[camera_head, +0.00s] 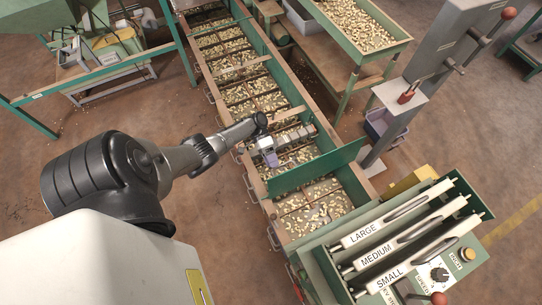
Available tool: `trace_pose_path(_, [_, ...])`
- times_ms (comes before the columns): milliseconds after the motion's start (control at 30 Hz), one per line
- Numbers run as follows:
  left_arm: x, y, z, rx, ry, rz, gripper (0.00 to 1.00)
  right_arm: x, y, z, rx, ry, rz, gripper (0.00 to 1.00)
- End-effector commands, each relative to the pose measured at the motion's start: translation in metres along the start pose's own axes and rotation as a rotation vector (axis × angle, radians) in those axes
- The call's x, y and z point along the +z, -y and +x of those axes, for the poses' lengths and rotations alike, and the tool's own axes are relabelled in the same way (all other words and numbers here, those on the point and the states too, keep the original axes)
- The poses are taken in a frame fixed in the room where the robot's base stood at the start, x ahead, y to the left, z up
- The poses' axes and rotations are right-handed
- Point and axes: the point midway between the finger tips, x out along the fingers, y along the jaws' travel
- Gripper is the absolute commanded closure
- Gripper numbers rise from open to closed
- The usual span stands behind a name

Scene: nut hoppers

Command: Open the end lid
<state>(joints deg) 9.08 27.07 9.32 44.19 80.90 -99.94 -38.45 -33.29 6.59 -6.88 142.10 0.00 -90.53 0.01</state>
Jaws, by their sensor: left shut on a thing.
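The end lid appears to be the green panel (318,168) standing across the long sorting trough near its front end. My left arm reaches in from the left over the trough's left rail. My left gripper (271,158) is just behind the panel's left part, above the nuts, and is shut on the lid. The exact contact at its fingertips is small and hard to make out. My right gripper is not in view.
The wooden-railed trough (211,87) holds nuts in several compartments. A control box (437,275) with LARGE, MEDIUM and SMALL slots stands at front right. A grey lever post (437,70) and a nut-filled tray (395,44) stand to the right.

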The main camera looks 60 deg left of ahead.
Motion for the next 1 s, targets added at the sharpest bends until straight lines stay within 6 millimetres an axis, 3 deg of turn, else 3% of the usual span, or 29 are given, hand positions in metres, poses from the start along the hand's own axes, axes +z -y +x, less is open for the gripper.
trace_pose_path(33, [0.003,0.004,0.006,-0.004,0.005,-0.01,0.64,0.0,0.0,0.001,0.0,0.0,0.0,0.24])
trace_pose_path(167, [0.003,0.004,-0.002,-0.005,0.004,-0.011,0.64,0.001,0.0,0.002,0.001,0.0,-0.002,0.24])
trace_pose_path(700, [-0.001,0.003,-0.107,-0.006,-0.001,-0.002,0.64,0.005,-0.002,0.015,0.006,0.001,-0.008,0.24])
trace_pose_path(1000, [-0.001,0.002,-0.139,-0.004,0.0,0.0,0.64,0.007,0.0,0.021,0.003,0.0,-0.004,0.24])
